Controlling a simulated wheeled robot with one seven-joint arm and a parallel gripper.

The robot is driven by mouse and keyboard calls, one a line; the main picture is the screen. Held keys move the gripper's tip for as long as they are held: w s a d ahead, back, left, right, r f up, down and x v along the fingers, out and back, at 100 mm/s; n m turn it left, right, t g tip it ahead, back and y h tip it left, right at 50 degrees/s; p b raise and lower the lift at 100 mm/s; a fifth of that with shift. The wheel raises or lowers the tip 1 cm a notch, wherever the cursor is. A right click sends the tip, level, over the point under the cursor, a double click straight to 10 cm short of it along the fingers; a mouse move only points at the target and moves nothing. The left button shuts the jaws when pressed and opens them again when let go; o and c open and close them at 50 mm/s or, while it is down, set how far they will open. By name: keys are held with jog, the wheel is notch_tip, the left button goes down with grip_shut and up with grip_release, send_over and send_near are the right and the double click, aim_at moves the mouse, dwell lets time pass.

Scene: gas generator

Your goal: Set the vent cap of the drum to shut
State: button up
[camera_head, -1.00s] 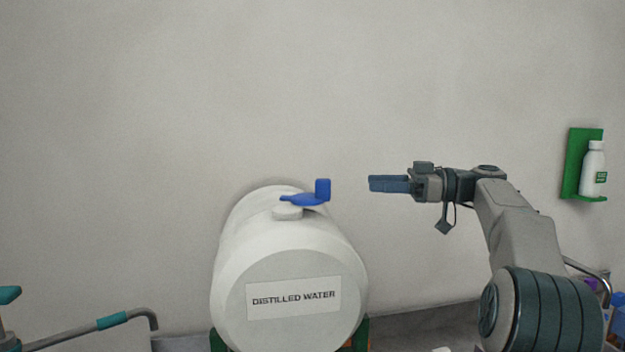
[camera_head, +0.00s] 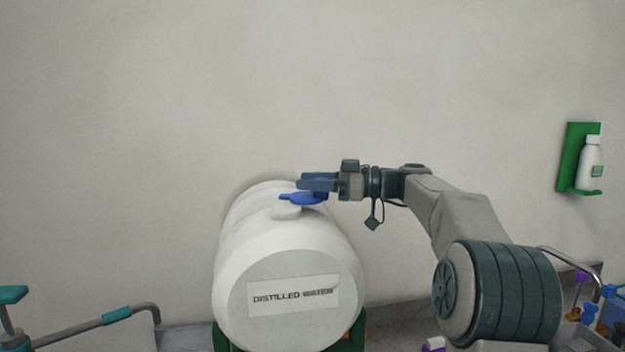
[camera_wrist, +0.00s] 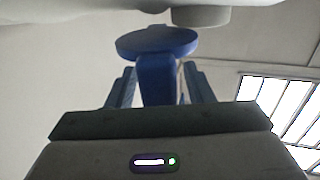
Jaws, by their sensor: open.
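The white drum (camera_head: 240,240) labelled "DISTILLED WATER" lies on its side against the wall in the head view. Its blue vent cap (camera_head: 303,199) sits on a short white neck (camera_head: 287,211) on top. My gripper (camera_head: 316,183) reaches in from the right, level, just over the cap, and hides the cap's upright tab there. In the wrist view the cap's round disc (camera_wrist: 157,42) is ahead, and its tab (camera_wrist: 157,80) stands between my two open fingers (camera_wrist: 158,88). Small gaps show on both sides; contact cannot be told.
A green wall holder (camera_head: 572,160) with a white bottle (camera_head: 590,165) is at the right. Colourful small items (camera_head: 590,312) stand at lower right. A grey rail with teal grips (camera_head: 117,316) is at lower left. The wall above the drum is bare.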

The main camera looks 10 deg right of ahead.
grip_shut()
